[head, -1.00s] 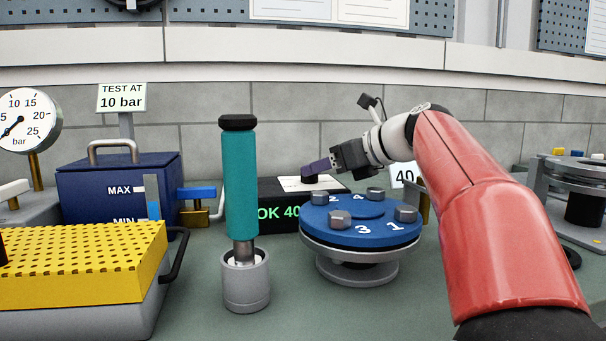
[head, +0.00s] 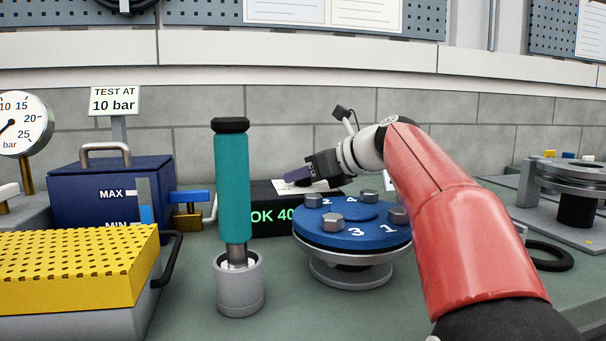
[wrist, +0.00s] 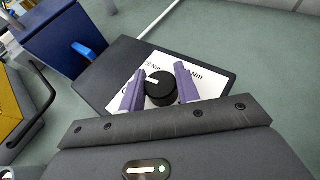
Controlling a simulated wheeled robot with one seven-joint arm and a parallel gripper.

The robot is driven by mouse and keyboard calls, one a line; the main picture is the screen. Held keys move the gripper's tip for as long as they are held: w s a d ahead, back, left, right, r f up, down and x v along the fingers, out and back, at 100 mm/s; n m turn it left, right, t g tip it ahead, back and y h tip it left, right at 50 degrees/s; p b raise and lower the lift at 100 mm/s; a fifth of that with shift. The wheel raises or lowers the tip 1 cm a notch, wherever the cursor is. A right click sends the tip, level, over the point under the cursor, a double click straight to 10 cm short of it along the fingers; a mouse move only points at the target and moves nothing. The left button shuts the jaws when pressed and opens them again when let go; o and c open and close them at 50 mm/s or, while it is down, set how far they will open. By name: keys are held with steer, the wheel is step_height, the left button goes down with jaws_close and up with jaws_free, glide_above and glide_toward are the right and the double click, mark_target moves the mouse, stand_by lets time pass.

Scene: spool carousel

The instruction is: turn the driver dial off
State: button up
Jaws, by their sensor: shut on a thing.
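The driver dial (wrist: 160,89) is a round black knob with a white pointer line, on a white label plate on a dark box (head: 262,228). In the wrist view the pointer is aimed to the upper left, toward a partly hidden "Nm" mark. My gripper (wrist: 160,92) has its two purple fingers on either side of the knob, shut on it. In the head view my gripper (head: 297,176) is low over the box and hides most of the dial. The box front shows green "OK 40" text. The teal driver (head: 232,185) stands upright in a grey holder (head: 240,290).
A blue carousel (head: 345,240) with numbered bolts stands just in front of my arm. A blue tank (head: 80,195) with a blue-handled valve and a yellow perforated block (head: 75,265) are at left. A black ring (head: 550,257) lies at right.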

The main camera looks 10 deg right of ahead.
steer(key=p, duration=0.1)
steer(key=n+g+y+p, duration=0.1)
steer(key=p, duration=0.1)
steer(key=shift+w+r, duration=0.1)
steer(key=shift+r, duration=0.25)
steer(key=n+g+y, duration=0.1)
steer(key=n+g, duration=0.1)
steer(key=shift+f+n+y+p, duration=0.3)
steer(key=shift+y+p, duration=0.05)
steer(key=shift+y, duration=0.05)
steer(key=shift+n+g+y, duration=0.4)
steer(key=shift+n+g, duration=0.2)
steer(key=shift+g, duration=0.1)
steer(key=o, duration=1)
steer(key=shift+v, duration=3.9)
